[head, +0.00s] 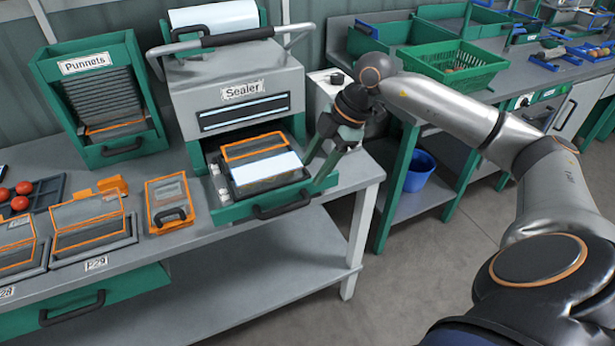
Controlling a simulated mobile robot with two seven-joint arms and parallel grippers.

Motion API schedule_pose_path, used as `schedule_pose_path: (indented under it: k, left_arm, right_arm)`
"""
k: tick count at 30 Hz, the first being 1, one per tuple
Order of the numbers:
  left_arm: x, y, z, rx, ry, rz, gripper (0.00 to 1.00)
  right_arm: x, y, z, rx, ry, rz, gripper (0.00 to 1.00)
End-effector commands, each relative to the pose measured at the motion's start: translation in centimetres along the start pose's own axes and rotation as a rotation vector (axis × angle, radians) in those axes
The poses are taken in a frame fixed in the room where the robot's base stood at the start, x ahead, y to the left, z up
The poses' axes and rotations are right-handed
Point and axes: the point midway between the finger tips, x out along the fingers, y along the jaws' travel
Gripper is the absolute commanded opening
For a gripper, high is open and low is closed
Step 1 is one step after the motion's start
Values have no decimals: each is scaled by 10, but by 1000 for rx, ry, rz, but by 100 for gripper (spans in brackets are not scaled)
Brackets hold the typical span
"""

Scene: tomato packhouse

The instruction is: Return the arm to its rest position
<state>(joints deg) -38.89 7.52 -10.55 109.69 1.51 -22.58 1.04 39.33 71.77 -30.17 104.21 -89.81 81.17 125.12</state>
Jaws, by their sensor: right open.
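My right arm comes in from the right side of the head view and reaches across to the sealer. My right gripper (318,168) is open and empty at the right side of the sealer's green drawer, with its fingers pointing down. I cannot tell whether a finger touches the drawer. The sealer (240,92) is a grey machine on the table. Its green drawer (240,210) is pulled out and holds an orange-edged punnet (254,148) with a white sheet partly over it. My left gripper is not in view.
A green punnet dispenser (122,150) stands left of the sealer. Orange-edged punnets (85,222) and tomatoes (20,203) are at the left on the table (205,243). A green crate (478,68) sits on the back bench; a blue bucket (419,172) stands below it. Floor between is clear.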

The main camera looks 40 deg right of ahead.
Motion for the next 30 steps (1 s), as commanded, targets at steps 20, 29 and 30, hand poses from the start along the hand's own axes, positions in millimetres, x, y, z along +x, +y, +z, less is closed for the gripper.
schedule_pose_path:
  k: [20, 29, 30]
  left_arm:
    - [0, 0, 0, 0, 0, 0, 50]
    - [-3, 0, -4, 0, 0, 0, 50]
    - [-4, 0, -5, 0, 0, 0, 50]
  right_arm:
    - [0, -2, -4, -9, 17, -6, 52]
    - [69, -50, -132, -212, 636, -23, 52]
    - [73, -56, -152, -211, 757, 14, 52]
